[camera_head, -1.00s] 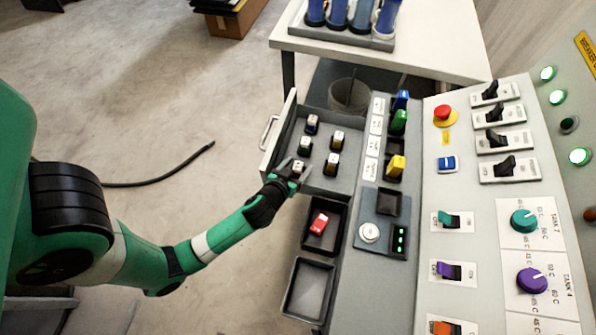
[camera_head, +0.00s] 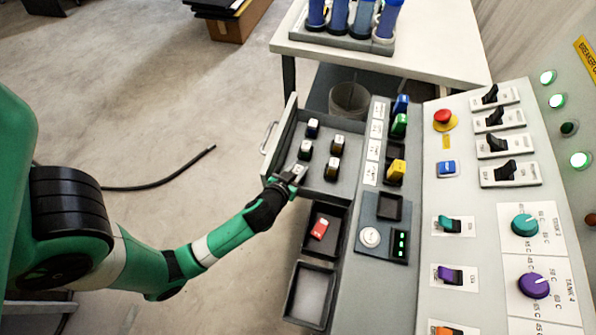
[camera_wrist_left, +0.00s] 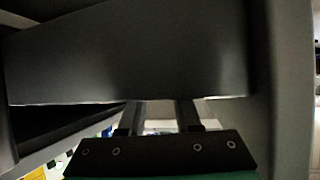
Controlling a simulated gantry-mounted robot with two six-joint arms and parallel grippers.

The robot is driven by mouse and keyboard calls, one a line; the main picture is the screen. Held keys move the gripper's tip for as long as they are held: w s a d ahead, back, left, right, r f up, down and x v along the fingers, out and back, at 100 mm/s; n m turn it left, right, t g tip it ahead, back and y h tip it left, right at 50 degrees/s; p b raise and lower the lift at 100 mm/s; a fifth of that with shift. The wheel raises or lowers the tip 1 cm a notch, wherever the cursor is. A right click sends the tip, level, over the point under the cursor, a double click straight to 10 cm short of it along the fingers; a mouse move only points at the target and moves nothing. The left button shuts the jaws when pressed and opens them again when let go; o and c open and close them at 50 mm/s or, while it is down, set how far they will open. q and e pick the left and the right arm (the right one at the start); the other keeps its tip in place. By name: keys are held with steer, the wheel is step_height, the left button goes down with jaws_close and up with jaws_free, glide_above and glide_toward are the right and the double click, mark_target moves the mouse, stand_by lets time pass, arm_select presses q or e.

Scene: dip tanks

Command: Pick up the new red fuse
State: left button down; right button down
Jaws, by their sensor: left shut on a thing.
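My left gripper (camera_head: 290,180) is at the front left corner of the open grey drawer (camera_head: 349,181). It is shut on a small fuse with a pale top (camera_head: 299,170); the fingers hide most of it and its body colour cannot be told. Several dark fuses with pale tops stand upright in the drawer, the closest being one fuse (camera_head: 305,150) and another fuse (camera_head: 332,168). A red fuse (camera_head: 319,228) lies in a black bin (camera_head: 338,242) below the drawer. In the left wrist view, the two fingers (camera_wrist_left: 160,116) point at a dark grey panel. My right gripper is out of view.
An empty bin (camera_head: 310,293) lies below the red fuse's bin. The control panel (camera_head: 428,290) is on the right, with blue, green and yellow fuses in a strip and an empty dark socket (camera_head: 389,207). A drawer handle (camera_head: 268,138) sticks out left.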

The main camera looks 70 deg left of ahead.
mark_target(298, 169)
arm_select(q)
step_height(298, 169, up, 10)
steer(key=p, duration=0.5)
steer(key=shift+f+p, duration=0.15)
steer(key=shift+p, duration=0.25)
steer(key=shift+r, duration=0.2)
